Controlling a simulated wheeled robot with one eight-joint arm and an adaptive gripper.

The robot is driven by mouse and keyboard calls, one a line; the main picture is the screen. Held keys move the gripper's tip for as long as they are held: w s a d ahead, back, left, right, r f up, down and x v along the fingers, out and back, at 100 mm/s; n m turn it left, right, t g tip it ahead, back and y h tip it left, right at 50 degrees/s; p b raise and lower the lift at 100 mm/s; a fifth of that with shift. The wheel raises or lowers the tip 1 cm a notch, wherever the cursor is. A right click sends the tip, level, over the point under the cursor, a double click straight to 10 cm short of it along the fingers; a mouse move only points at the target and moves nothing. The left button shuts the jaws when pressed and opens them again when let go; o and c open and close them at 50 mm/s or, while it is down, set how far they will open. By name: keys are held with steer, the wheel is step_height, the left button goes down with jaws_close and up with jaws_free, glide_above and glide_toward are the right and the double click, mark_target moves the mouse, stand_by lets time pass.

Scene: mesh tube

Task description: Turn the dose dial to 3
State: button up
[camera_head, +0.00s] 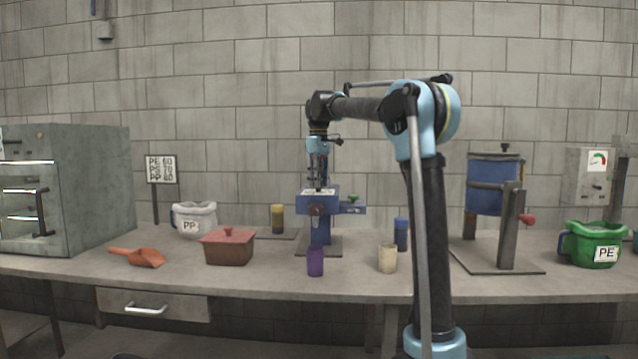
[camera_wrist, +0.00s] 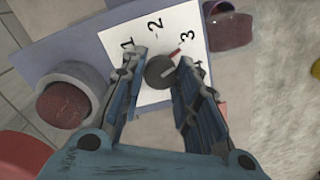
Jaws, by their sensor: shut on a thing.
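The dose dial (camera_wrist: 160,73) is a small dark round knob on a white plate (camera_wrist: 150,97) marked 1, 2 and 3. In the head view my gripper (camera_head: 318,183) points straight down at the top of the blue dosing machine (camera_head: 320,229). The dial itself is too small to make out there.
A purple jar (camera_head: 315,262), a cream jar (camera_head: 388,259) and a dark blue jar (camera_head: 401,235) stand around the machine. A red-brown lidded box (camera_head: 229,248) is to the left. A blue drum on a stand (camera_head: 494,185) is to the right.

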steer(key=shift+d+n, duration=0.1)
steer(key=shift+n, duration=0.5)
steer(key=shift+w+n, duration=0.1)
steer(key=shift+n, duration=0.2)
steer(key=o, duration=1.1)
steer(key=shift+c, duration=0.2)
steer(key=shift+r, duration=0.1)
step_height(320, 180, up, 12)
